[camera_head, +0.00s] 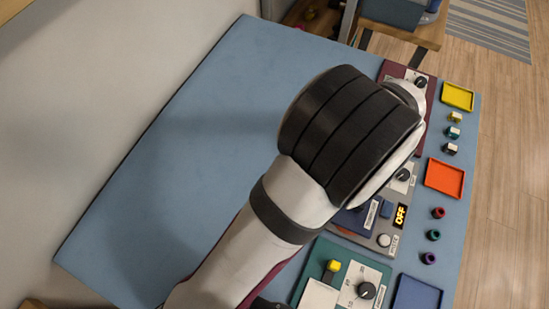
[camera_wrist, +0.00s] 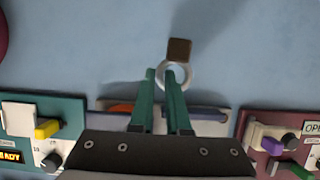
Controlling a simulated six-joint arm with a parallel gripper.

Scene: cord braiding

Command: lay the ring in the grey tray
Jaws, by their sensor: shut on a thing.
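In the wrist view a pale ring (camera_wrist: 187,68) lies at the tips of my gripper (camera_wrist: 160,73), whose two green fingers close on the ring's left wall. The right finger reaches into the ring's opening. A small brown square block (camera_wrist: 180,50) touches or overlaps the ring's far edge; I cannot tell whether it is part of the ring. In the head view my own arm hides the gripper and the ring. I cannot make out a grey tray in either view.
The blue table (camera_head: 190,120) is clear on the left. Along its right side are a yellow tray (camera_head: 457,96), an orange tray (camera_head: 445,177), a blue tray (camera_head: 416,295), and several small coloured pieces. A green control panel (camera_head: 379,275) and other panels stand near my arm.

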